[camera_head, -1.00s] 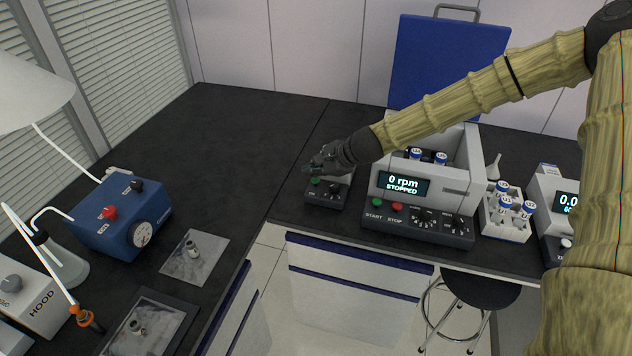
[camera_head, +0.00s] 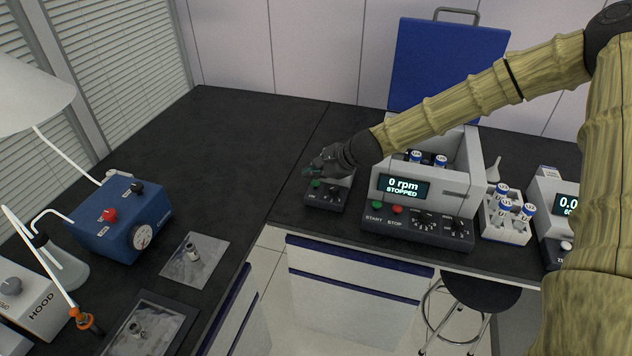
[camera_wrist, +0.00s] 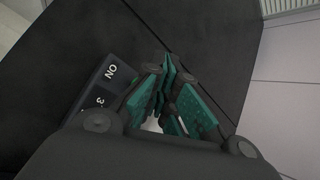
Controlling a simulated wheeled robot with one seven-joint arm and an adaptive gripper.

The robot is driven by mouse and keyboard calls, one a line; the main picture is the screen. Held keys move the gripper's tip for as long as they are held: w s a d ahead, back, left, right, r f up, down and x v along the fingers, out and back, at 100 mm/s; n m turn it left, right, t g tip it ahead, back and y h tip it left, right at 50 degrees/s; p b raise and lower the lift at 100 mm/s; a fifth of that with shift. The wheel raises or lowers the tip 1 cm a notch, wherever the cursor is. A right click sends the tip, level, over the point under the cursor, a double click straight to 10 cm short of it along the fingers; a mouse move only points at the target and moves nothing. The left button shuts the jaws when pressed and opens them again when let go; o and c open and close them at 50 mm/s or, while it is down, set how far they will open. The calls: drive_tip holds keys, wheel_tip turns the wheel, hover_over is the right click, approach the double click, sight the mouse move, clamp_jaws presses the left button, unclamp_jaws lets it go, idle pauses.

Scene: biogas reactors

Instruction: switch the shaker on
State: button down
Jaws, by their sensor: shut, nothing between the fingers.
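A small dark grey control box (camera_head: 326,199) with a green button and a dark knob sits on the black bench. In the wrist view its sloped front (camera_wrist: 97,88) shows the word ON and part of a dial number. To its right stands a larger grey machine (camera_head: 425,205) with a display reading "0 rpm STOPPED", a green START button (camera_head: 377,205) and a red STOP button. I cannot tell which of the two is called the shaker. My gripper (camera_head: 318,167) is shut and empty, just above the small box and hiding its back part. Its teal finger pads (camera_wrist: 168,88) show in the wrist view; contact cannot be told.
Tubes stand in the larger machine, with a white tube rack (camera_head: 507,228) on its right. A blue pump box (camera_head: 122,220) with a gauge is at the left, near a printed sheet (camera_head: 195,262). The bench behind and left of the small box is clear.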

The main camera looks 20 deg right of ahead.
sight(313, 184)
drive_tip(key=shift+f, duration=0.15)
drive_tip(key=shift+f+b, duration=0.3)
drive_tip(key=shift+b, duration=0.1)
drive_tip(key=shift+f+b, duration=0.4)
drive_tip(key=shift+f, duration=0.15)
idle(1.1)
drive_tip(key=shift+r, duration=0.2)
drive_tip(key=shift+r+p, duration=0.8)
drive_tip(key=shift+r, duration=0.05)
wheel_tip(313, 184, up, 6)
drive_tip(key=p, duration=0.4)
drive_tip(key=shift+p, duration=0.3)
